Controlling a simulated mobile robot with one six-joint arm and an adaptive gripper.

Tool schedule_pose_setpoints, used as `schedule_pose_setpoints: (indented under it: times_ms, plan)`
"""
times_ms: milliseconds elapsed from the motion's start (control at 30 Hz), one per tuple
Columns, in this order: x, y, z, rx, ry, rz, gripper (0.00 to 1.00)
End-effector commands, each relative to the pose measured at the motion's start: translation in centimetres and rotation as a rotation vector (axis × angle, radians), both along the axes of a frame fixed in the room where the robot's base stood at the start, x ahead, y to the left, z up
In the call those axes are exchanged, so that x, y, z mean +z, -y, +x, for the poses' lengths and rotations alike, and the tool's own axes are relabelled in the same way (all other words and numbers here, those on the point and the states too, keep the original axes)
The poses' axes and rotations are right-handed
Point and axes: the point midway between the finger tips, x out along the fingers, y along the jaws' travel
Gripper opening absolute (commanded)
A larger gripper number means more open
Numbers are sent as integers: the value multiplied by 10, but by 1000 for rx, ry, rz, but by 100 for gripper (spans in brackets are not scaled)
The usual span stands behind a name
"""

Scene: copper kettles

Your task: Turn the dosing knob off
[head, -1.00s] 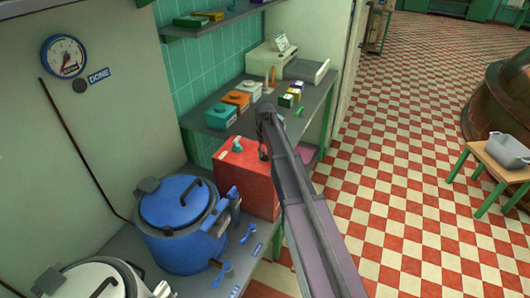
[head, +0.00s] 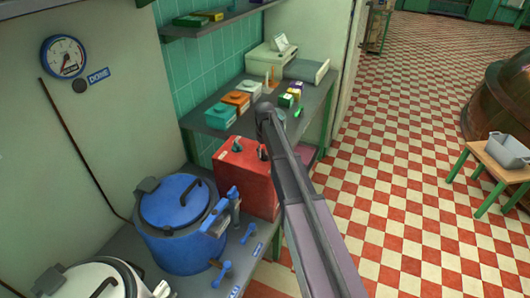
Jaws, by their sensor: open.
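A red box (head: 240,178) stands on the bench at the right of the blue kettle. A small teal and dark knob (head: 237,144) sits on its top; I cannot read any label that names it as the dosing knob. My arm reaches from the lower right to above the box's back edge. My gripper (head: 262,152) shows only as a small dark part at the right of the box top, beside my arm, and is open. It appears to be right of the knob and apart from it. Most of the gripper is hidden by the arm.
The blue kettle (head: 178,222) has blue-handled taps (head: 222,269) at its right. A white kettle (head: 95,282) stands in front. Behind the box, a shelf bench holds small boxes (head: 237,99) and a cream machine (head: 272,62). A wall gauge (head: 63,56) hangs left.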

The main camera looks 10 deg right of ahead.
Motion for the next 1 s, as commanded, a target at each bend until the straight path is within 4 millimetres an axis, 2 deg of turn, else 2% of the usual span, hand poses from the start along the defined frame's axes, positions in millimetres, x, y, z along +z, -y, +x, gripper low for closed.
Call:
schedule_pose_setpoints:
  times_ms: [1000]
  plan:
    - [0, 0, 0, 673, 0, 0, 57]
